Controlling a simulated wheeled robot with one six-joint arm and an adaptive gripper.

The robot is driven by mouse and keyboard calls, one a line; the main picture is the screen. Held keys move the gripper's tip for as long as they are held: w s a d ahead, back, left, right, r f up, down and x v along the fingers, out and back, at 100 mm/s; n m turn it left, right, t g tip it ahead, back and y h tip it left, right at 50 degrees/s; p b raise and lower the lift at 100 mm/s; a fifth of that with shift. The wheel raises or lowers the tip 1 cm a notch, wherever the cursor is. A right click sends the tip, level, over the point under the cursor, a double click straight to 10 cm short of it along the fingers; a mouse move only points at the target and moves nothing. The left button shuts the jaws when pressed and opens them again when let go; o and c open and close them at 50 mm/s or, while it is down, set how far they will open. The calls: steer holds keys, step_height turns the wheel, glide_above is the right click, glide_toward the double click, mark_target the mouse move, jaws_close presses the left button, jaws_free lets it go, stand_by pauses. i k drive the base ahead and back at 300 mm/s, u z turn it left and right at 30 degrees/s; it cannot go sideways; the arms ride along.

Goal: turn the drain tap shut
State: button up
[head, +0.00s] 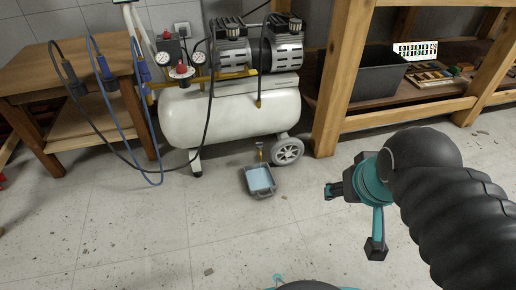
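The drain tap (260,149) is a small brass-coloured piece low under the white compressor tank (230,112), near its right wheel. It is too small to tell how its handle is turned. A grey drip tray (260,190) with pale blue liquid sits on the floor just below and in front of the tap. My gripper (352,219) is to the right of the tray and nearer to me, apart from the tap. Its two teal and dark fingers are spread wide with nothing between them.
A wooden table (68,100) stands at the left, with black and blue hoses (135,110) hanging down to the floor. The compressor wheel (287,151) is right of the tap. A wooden shelf (338,90) with a black bin (362,80) stands at the right. The floor in front is mostly clear.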

mark_target(259, 146)
steer(key=u, duration=1.95)
steer(key=i, duration=0.8)
steer(key=z, duration=2)
